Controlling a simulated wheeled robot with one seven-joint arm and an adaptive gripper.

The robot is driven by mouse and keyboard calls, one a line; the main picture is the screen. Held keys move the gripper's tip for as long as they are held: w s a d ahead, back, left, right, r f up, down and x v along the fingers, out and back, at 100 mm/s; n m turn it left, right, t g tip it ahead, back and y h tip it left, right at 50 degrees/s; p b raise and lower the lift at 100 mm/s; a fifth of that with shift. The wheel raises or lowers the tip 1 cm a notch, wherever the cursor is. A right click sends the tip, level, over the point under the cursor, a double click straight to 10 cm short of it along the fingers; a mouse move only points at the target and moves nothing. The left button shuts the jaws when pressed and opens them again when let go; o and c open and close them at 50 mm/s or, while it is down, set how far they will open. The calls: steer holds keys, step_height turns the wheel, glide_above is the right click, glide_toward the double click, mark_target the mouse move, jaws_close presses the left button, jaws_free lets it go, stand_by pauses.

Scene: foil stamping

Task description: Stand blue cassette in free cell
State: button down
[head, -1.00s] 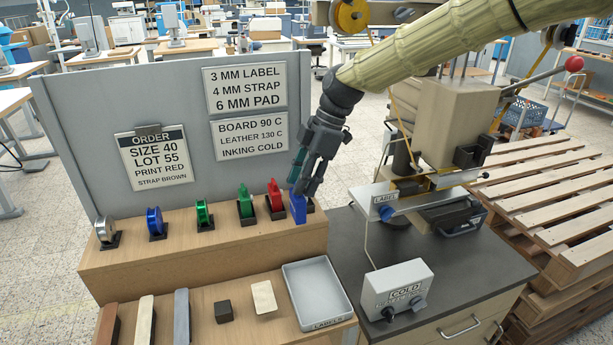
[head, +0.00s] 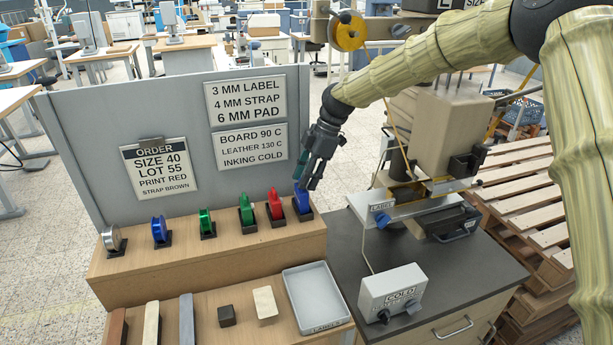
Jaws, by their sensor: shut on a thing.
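The blue cassette (head: 303,203) is at the right end of the wooden shelf (head: 190,262). It stands roughly upright, with its lower end at the rightmost black cell (head: 303,217). I cannot tell whether it is fully seated. My gripper (head: 305,184) points down and is shut on the top of the blue cassette. The fingers hide its upper part. A red cassette (head: 276,207) and a green cassette (head: 246,210) stand in black cells just to the left.
Left along the shelf are a green reel (head: 206,221), a blue reel (head: 159,229) and a silver reel (head: 112,239). A grey panel (head: 90,150) rises behind the shelf. The stamping press (head: 440,140) stands to the right. A grey tray (head: 317,297) lies in front.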

steer(key=shift+f, duration=0.55)
steer(key=shift+f, duration=0.1)
steer(key=c, duration=1.1)
jaws_free()
steer(key=shift+o, duration=0.2)
steer(key=shift+w+d+r, duration=0.1)
steer(key=shift+d+r, duration=0.05)
steer(key=shift+r, duration=0.3)
steer(key=w+d+r+b, duration=0.2)
steer(key=d, duration=0.4)
steer(key=w+d+r+b, duration=0.2)
steer(key=d+b, duration=0.1)
steer(key=d, duration=0.4)
